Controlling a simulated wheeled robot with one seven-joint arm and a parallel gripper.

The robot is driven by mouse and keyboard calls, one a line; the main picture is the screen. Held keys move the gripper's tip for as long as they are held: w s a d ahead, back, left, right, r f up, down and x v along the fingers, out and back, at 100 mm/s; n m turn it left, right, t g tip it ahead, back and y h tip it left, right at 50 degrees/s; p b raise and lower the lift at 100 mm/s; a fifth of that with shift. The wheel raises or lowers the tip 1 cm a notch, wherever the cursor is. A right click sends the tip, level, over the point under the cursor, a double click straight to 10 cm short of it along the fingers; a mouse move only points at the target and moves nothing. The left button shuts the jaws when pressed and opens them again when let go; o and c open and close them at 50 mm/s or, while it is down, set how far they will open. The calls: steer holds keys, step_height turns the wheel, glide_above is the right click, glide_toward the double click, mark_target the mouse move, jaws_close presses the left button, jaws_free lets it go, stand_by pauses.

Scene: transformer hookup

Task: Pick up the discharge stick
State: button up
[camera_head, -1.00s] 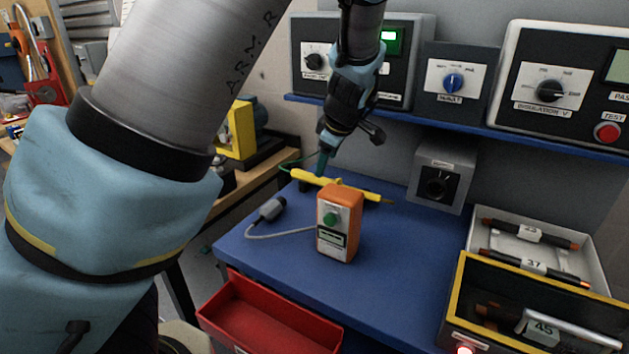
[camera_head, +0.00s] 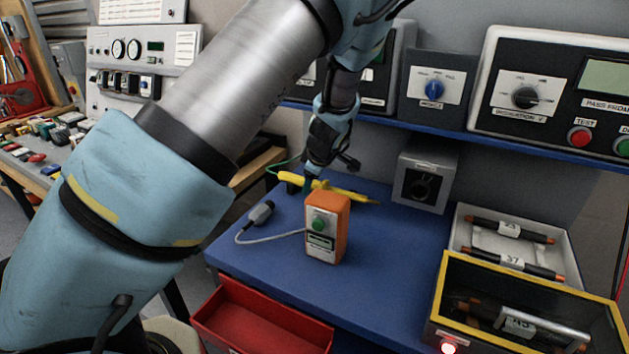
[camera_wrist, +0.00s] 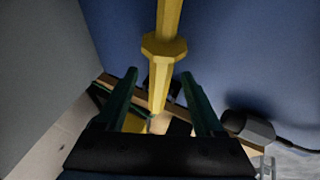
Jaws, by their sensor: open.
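The discharge stick is a yellow rod (camera_head: 348,193) lying at the back of the blue bench, with a green cable at its left end. In the wrist view the yellow stick (camera_wrist: 167,60) runs down from the top, with a thicker collar, and its lower end lies between my two fingers. My gripper (camera_head: 308,184) is at the stick's left part in the head view, pointing down. In the wrist view my gripper (camera_wrist: 160,98) has its fingers apart, one on each side of the stick, with gaps visible. The fingertips are partly hidden in the head view.
An orange box with a green button (camera_head: 327,228) stands just in front of the stick. A grey connector (camera_head: 262,211) with a cable lies left. A grey socket box (camera_head: 422,182) stands right. A blue shelf (camera_head: 520,147) with instruments is above. A fuse tray (camera_head: 463,228) sits at right.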

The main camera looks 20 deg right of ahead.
steer(key=shift+w+f, duration=0.2)
steer(key=shift+f, duration=0.2)
jaws_close()
stand_by(0.4)
